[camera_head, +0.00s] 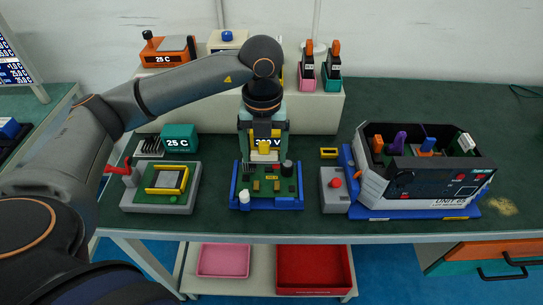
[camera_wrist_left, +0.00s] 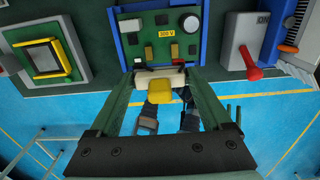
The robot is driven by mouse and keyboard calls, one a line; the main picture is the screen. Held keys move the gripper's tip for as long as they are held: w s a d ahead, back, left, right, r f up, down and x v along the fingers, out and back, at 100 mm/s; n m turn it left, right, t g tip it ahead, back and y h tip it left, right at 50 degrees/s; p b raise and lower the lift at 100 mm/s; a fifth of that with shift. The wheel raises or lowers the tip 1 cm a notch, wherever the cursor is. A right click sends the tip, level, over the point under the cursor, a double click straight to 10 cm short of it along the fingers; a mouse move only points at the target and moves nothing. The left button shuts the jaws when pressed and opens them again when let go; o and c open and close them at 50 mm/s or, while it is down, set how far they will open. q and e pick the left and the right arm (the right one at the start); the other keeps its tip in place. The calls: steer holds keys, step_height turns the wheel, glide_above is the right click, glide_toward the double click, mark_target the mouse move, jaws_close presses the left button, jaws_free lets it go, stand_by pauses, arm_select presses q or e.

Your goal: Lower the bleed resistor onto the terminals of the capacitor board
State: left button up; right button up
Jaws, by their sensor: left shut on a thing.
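My left gripper (camera_head: 263,143) comes down from above, pointing at the bench, and is shut on the bleed resistor, a cream bar with a yellow grip (camera_head: 264,148). In the left wrist view the cream bar (camera_wrist_left: 146,81) lies between the fingertips of my gripper (camera_wrist_left: 161,79). The green capacitor board (camera_head: 267,194) sits in a blue tray below and nearer the camera; it also shows in the left wrist view (camera_wrist_left: 177,45) with a yellow 300 V label. The terminals are too small to make out. I cannot tell the gap between resistor and board. My right gripper is out of view.
A grey fixture with a yellow frame (camera_head: 166,180) stands left of the board. A raised cream shelf (camera_head: 320,112) is behind.

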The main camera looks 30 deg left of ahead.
arm_select(q)
steer(key=shift+w+d, duration=0.1)
steer(key=shift+f+b, duration=1.25)
steer(key=shift+f, duration=0.4)
steer(key=shift+f+b, duration=0.3)
steer(key=shift+f, duration=0.1)
step_height(320, 180, down, 2)
steer(key=shift+f+b, duration=0.1)
steer(key=shift+b, duration=0.7)
steer(key=shift+f, duration=0.35)
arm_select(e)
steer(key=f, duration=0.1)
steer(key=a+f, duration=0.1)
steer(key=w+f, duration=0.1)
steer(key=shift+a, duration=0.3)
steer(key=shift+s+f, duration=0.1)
arm_select(q)
steer(key=shift+f+b, duration=0.45)
steer(key=shift+b, duration=0.25)
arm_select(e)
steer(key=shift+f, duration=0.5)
